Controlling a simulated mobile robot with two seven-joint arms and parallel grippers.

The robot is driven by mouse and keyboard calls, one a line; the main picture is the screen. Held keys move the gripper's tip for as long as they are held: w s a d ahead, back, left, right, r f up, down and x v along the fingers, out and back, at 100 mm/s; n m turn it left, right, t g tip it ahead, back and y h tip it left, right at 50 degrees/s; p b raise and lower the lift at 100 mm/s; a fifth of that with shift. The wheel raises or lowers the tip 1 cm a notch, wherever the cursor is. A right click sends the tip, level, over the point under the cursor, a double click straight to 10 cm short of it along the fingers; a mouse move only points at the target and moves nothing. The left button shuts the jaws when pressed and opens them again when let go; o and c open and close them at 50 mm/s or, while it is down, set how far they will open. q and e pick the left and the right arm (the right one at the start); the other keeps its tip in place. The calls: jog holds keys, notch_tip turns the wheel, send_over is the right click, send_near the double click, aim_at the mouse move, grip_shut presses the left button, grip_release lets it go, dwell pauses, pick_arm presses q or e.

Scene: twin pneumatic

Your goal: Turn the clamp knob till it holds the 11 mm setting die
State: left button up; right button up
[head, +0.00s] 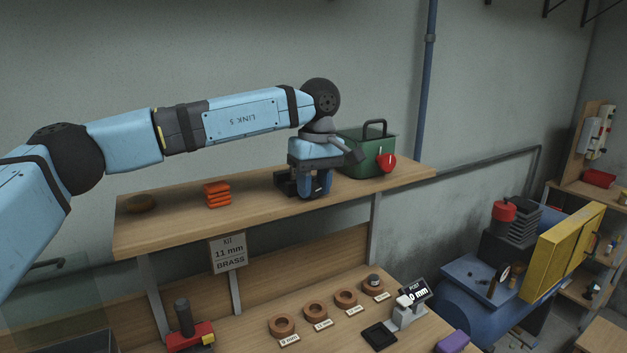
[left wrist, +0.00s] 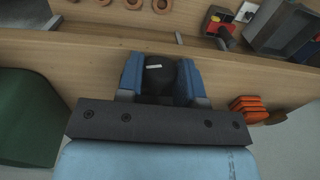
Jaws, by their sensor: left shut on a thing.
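My left gripper (head: 315,187) is on the upper shelf, pointing down, beside the green box. In the left wrist view its two blue fingers (left wrist: 160,82) are shut on a dark round knob with a short white mark on top (left wrist: 153,66). A dark block (head: 284,183), perhaps part of the clamp, shows just left of the fingers in the head view. The gripper hides most of the clamp, and I cannot make out a setting die in it. A sign (head: 229,254) under the shelf reads "KIT 11 mm BRASS". My right gripper is not in view.
The green box (head: 358,151) with a red knob stands close right of the gripper. An orange stack (head: 217,195) and a brown dish (head: 141,204) are to the left. The lower bench holds several labelled rings (head: 281,325), a small readout (head: 414,290) and a red vise (head: 190,335).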

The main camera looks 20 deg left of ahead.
pick_arm(q)
jog(key=shift+w+d+r+g+y+p, duration=0.1)
jog(key=shift+r+g+y+p, duration=0.15)
jog(key=shift+g+y+p, duration=0.45)
jog(key=shift+f+p, duration=0.2)
jog(key=shift+p, duration=0.2)
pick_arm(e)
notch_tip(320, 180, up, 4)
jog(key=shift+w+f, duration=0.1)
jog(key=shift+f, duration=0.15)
pick_arm(q)
jog(key=o, duration=0.9)
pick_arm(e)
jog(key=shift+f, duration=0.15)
pick_arm(q)
jog(key=v, duration=1.3)
jog(key=shift+w+d+r+b, duration=0.1)
jog(key=shift+r+b, duration=0.2)
jog(key=shift+r, duration=0.05)
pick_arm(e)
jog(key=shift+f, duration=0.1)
